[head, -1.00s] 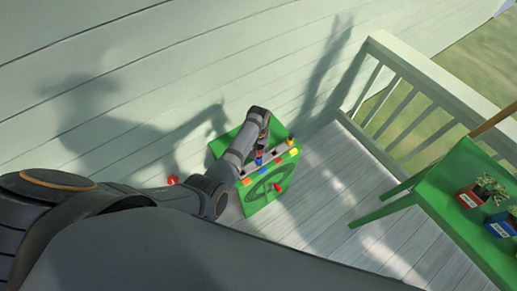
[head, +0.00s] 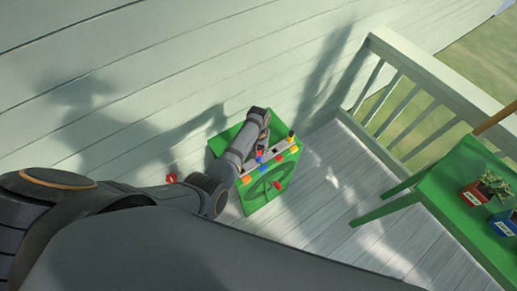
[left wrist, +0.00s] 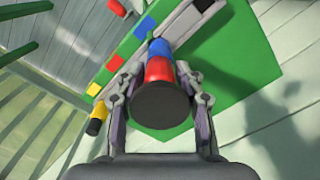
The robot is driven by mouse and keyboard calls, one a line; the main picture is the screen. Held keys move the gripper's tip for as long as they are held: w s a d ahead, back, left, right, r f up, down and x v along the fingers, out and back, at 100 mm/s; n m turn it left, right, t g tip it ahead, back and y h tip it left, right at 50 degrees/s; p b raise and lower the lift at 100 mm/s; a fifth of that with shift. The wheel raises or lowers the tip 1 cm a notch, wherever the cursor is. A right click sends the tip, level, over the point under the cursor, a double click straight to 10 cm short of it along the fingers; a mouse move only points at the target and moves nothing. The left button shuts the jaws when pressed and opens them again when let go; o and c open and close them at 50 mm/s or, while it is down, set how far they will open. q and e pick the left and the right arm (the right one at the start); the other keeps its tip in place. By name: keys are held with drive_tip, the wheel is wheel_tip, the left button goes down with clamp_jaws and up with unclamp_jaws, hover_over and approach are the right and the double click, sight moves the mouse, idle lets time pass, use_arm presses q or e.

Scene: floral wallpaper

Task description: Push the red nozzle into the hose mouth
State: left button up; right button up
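The red nozzle (left wrist: 159,69) is in the middle of the left wrist view, with a wide black round end (left wrist: 160,106) facing the camera. A blue piece (left wrist: 158,47) lies directly beyond it, in line; I cannot tell if this is the hose mouth or how deep the nozzle sits. My left gripper (left wrist: 157,72) has a finger on each side of the nozzle, with small gaps visible, so it looks open around it. In the head view the gripper is mostly hidden behind its wrist, beside the blue piece (head: 259,160). My right gripper is not in view.
A green box (head: 268,192) with a grey strip and coloured blocks stands by the wall. A yellow piece with a black top (head: 291,138) stands at its far corner. A green table (head: 437,212) with pots stands right.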

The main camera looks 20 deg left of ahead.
use_arm(q)
drive_tip(key=o, duration=0.4)
wheel_tip(320, 180, up, 12)
drive_tip(key=shift+r, duration=0.1)
idle(0.3)
idle(0.6)
